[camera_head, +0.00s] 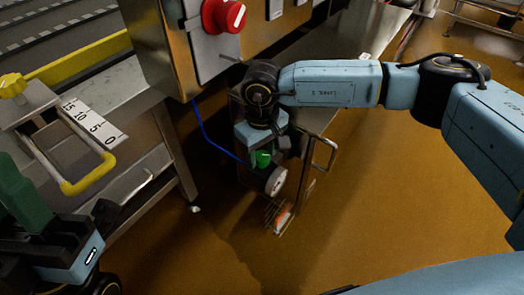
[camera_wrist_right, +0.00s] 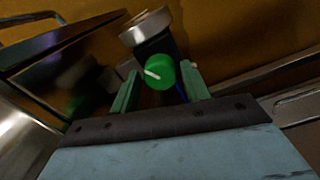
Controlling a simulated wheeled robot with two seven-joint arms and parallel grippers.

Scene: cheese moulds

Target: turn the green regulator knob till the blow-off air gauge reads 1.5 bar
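The green regulator knob (camera_head: 263,158) sits below my right gripper (camera_head: 261,146) in the head view. The right wrist view shows the knob (camera_wrist_right: 163,70) with a white mark, between the two green fingers of the right gripper (camera_wrist_right: 160,78). A gap shows on each side, so the gripper is open around the knob. The round blow-off air gauge (camera_head: 276,181) is just beside the knob; its reading is too small to make out. In the wrist view the gauge (camera_wrist_right: 145,27) shows edge-on. My left gripper (camera_head: 25,195) is at the left edge, its opening unclear.
A steel cabinet with a red rotary switch (camera_head: 223,15) stands behind the regulator. A blue hose (camera_head: 211,138) runs down to it. A steel bench with a number scale (camera_head: 92,122) and yellow handle (camera_head: 88,176) is at left. The brown floor (camera_head: 390,200) at right is clear.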

